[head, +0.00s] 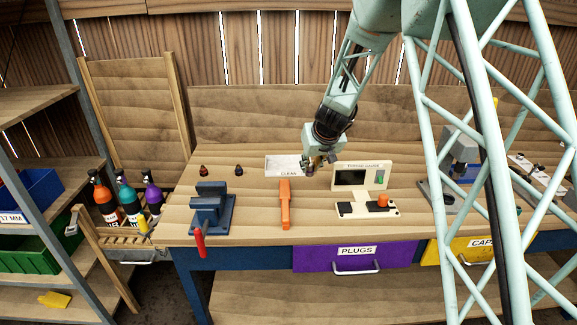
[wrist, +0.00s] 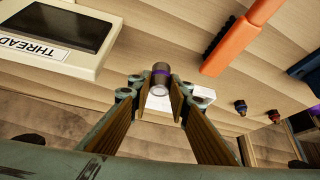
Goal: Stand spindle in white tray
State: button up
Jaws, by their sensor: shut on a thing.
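The white tray (head: 281,161), marked CLEAN, lies flat on the bench near the middle in the head view. Part of it shows behind the fingers in the wrist view (wrist: 203,95). My gripper (head: 318,165) is at the tray's right end in the head view. In the wrist view my gripper (wrist: 161,92) is shut on the spindle (wrist: 161,75), a short grey-brown cylinder with a purple band. The spindle's far end is hidden by the fingers. I cannot tell whether it touches the tray or bench.
The thread gauge (head: 363,176) stands close on the right. An orange tool (head: 285,204) lies in front of the tray, with a blue vise (head: 211,209) to the left. Two small dark parts (head: 239,170) (head: 204,170) sit left of the tray.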

jog(key=shift+w+a+f+p, duration=0.25)
jog(key=shift+w+a+p, duration=1)
jog(key=shift+w, duration=0.8)
jog(key=shift+w+a+f+p, duration=0.2)
jog(key=shift+w+a+p, duration=0.6)
jog(key=shift+w+a, duration=1.1)
jog(key=shift+w+a+f+p, duration=0.25)
jog(key=shift+w+a+p, duration=0.9)
jog(key=shift+w, duration=1.1)
jog(key=shift+w+a, duration=0.1)
jog(key=shift+a, duration=0.1)
jog(key=shift+w+a, duration=0.1)
jog(key=shift+w, duration=0.05)
jog(key=shift+f, duration=1.75)
jog(key=shift+f, duration=0.15)
jog(key=o, duration=0.6)
jog(key=shift+f+b, duration=0.1)
jog(key=shift+b, duration=0.2)
jog(key=shift+c, duration=0.2)
jog(key=o, duration=0.5)
jog(key=shift+c, duration=0.2)
